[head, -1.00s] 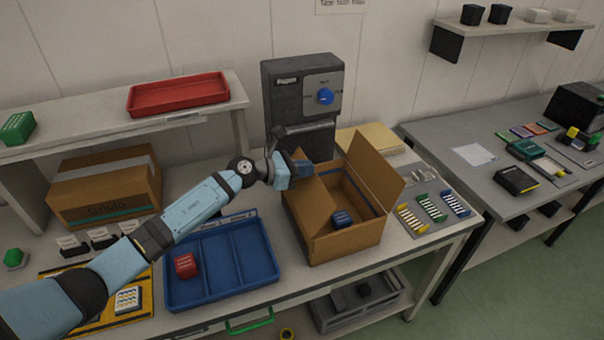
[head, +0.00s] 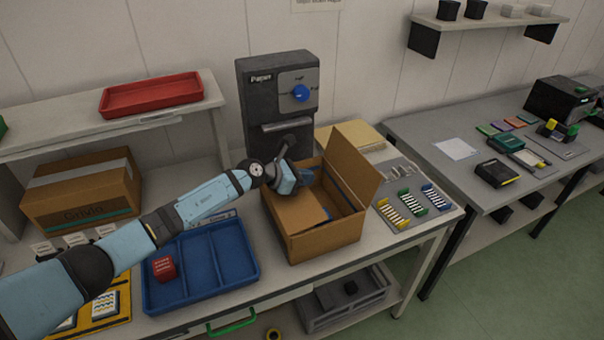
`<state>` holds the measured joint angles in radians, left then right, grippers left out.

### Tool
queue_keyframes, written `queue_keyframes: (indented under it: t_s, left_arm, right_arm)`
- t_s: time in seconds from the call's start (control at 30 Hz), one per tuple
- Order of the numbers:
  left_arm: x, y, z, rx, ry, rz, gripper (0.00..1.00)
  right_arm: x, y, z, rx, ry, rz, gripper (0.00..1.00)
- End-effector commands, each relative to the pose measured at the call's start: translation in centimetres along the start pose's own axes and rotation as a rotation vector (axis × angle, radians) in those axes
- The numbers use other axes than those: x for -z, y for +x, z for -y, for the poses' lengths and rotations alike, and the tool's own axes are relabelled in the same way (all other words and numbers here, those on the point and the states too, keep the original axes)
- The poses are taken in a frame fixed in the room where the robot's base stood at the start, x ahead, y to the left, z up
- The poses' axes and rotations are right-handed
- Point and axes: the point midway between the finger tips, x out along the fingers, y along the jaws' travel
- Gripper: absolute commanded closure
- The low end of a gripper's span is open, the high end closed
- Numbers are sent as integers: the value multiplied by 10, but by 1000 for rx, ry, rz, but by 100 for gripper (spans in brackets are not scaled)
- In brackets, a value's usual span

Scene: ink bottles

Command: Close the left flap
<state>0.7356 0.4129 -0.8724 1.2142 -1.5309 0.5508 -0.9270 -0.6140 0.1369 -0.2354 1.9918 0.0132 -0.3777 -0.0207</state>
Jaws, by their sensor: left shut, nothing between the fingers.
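An open cardboard box (head: 325,238) stands on the bench. Its left flap (head: 298,210) leans inward over the left part of the opening, sloping down. The right flap (head: 354,168) stands up and leans outward. My left gripper (head: 306,178) is shut and empty, at the back of the left flap, seemingly against its upper side; the exact contact is hard to tell. A small blue item (head: 328,215) inside the box is mostly hidden by the left flap. My right gripper is out of view.
A blue divided tray (head: 203,262) with a red cube (head: 164,268) sits left of the box. A grey dispenser (head: 278,105) stands behind it. Coloured racks (head: 410,207) lie to its right. A closed carton (head: 85,190) is at the far left.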

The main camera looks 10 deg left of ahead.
Motion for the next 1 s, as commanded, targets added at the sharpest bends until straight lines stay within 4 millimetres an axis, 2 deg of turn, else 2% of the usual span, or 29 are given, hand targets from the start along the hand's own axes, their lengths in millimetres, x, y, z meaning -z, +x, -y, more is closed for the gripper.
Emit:
queue_keyframes:
  t_s: [0.33, 1.0]
  left_arm:
    - [9, 8, 0, 0, 2, -119, 100]
    - [12, 8, 0, 0, -1, -132, 100]
  right_arm:
    - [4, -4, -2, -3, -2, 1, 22]
    - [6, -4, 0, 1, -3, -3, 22]
